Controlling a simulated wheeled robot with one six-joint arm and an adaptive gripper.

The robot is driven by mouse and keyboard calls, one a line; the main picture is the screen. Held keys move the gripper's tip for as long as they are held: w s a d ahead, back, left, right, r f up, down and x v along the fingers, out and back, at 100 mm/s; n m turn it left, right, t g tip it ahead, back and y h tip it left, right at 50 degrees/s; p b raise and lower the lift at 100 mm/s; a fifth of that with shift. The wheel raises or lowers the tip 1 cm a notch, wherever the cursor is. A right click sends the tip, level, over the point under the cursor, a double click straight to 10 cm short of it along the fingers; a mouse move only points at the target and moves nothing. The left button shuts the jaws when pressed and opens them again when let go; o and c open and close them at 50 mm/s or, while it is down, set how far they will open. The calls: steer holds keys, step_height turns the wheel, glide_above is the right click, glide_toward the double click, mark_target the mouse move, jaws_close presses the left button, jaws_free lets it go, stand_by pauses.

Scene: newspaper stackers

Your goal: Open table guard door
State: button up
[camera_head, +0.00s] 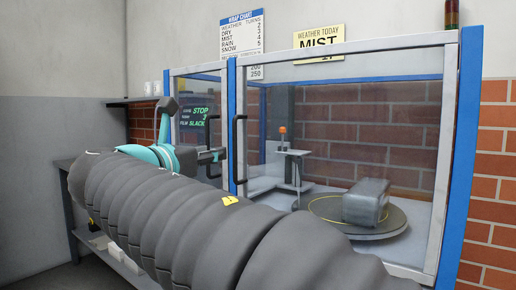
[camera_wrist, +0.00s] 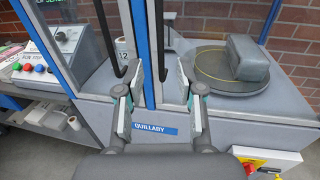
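The table guard door (camera_head: 345,70) is a clear, grey-framed panel in front of a round turntable (camera_head: 345,233); it looks shut. Its black bar handle (camera_head: 240,150) runs upright along its left edge. In the wrist view this handle (camera_wrist: 160,42) comes down between my fingertips. My gripper (camera_wrist: 160,80) is open, with one finger on each side of the handle's lower part; I cannot tell whether they touch it. In the head view my gripper (camera_head: 214,156) is at handle height, partly hidden by my arm. A grey wrapped bundle (camera_head: 366,201) sits on the turntable.
A second clear panel (camera_head: 190,95) with its own black handle (camera_head: 208,130) is just left. Blue posts (camera_head: 464,120) frame the enclosure. A control box with buttons (camera_wrist: 45,55) is at the left. A yellow panel with a red button (camera_wrist: 262,163) is at the lower right.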

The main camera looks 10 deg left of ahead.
mark_target(234, 148)
steer(key=w, duration=0.3)
steer(key=w+d, duration=0.1)
steer(key=w, duration=0.3)
steer(key=w+d, duration=0.1)
steer(key=w, duration=0.3)
steer(key=shift+d, duration=0.15)
jaws_close()
